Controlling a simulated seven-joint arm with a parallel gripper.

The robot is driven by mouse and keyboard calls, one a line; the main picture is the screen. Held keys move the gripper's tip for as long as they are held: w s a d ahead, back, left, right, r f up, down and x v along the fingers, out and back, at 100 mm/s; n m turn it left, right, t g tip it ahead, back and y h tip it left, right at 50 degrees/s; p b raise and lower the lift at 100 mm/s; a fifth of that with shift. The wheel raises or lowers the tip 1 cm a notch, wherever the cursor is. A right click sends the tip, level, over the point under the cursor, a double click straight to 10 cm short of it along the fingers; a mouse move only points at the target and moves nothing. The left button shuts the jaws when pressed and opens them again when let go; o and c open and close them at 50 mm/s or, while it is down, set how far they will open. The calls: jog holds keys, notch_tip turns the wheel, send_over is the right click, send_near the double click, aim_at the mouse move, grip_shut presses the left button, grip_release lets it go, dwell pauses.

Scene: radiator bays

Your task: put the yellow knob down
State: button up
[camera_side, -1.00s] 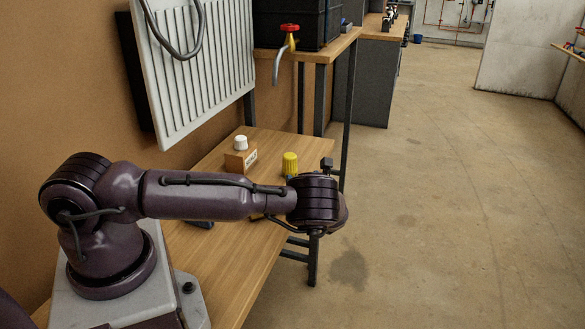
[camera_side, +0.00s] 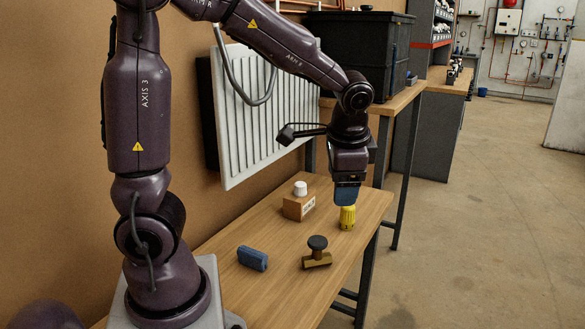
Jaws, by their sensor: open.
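The yellow knob (camera_side: 347,218) stands upright on the wooden bench (camera_side: 275,222), near its right edge. My gripper (camera_side: 347,203) points down directly over the knob, with its blue end at the knob's top. It is open. The fingers are small and partly merge with the knob in this view, so I cannot tell whether they touch it or are around its top.
A wooden block (camera_side: 293,209) with a white knob (camera_side: 300,188) on top stands left of the yellow knob. A dark-topped brass valve piece (camera_side: 317,254) and a blue block (camera_side: 252,259) lie nearer. A white radiator (camera_side: 250,115) hangs behind on the wall.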

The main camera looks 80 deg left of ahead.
jog(key=s+d+r+n+t+h, duration=0.1)
jog(key=s+d+r+t, duration=0.1)
jog(key=s+d+r, duration=0.1)
jog(key=s+d+r+n+t+h, duration=0.1)
jog(key=s+d+r+t+h, duration=0.1)
jog(key=s+d, duration=0.3)
jog(key=s+r, duration=0.1)
jog(key=s, duration=0.2)
jog(key=shift+r+n+t, duration=0.3)
jog(key=shift+r+t, duration=0.1)
jog(key=shift+s, duration=0.1)
dwell(0.3)
